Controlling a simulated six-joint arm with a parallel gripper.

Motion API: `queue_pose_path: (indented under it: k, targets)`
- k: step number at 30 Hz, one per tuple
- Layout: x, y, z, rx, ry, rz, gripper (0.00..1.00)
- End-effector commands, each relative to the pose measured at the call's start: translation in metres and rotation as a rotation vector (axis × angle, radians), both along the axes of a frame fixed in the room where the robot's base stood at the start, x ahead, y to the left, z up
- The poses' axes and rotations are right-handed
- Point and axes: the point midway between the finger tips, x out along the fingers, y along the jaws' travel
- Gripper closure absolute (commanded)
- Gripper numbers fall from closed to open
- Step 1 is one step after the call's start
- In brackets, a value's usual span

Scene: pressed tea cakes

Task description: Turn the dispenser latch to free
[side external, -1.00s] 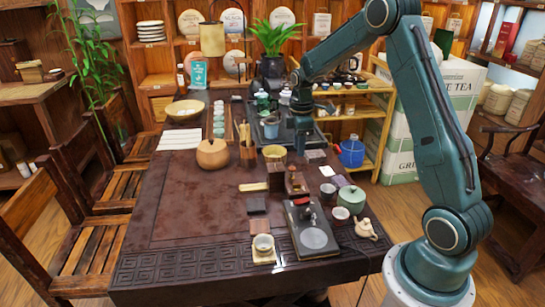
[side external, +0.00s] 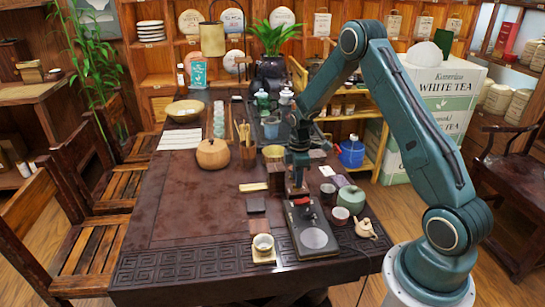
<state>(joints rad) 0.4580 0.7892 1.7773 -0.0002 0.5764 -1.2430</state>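My gripper (side external: 297,186) points straight down over the right half of the dark table. Its fingertips are small and dark here, so their opening and any contact are unclear. They overlap a small group of brown wooden blocks (side external: 276,180), which may be the dispenser; my gripper hides its right part. No latch can be made out clearly.
A cup (side external: 263,242) stands at the front. A round wooden pot (side external: 212,153) is to the left. The table's left-front area is clear.

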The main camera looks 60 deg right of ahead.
Motion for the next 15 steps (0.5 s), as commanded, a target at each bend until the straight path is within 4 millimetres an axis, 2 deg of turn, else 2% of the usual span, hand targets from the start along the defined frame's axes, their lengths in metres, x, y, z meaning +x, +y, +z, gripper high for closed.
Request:
queue_pose_path:
  k: [6, 15]
  targets:
    - [0.0, 0.0, -0.016, 0.0, 0.0, 0.0, 0.7]
    - [0.0, 0.0, -0.019, -0.001, -0.002, 0.0, 0.7]
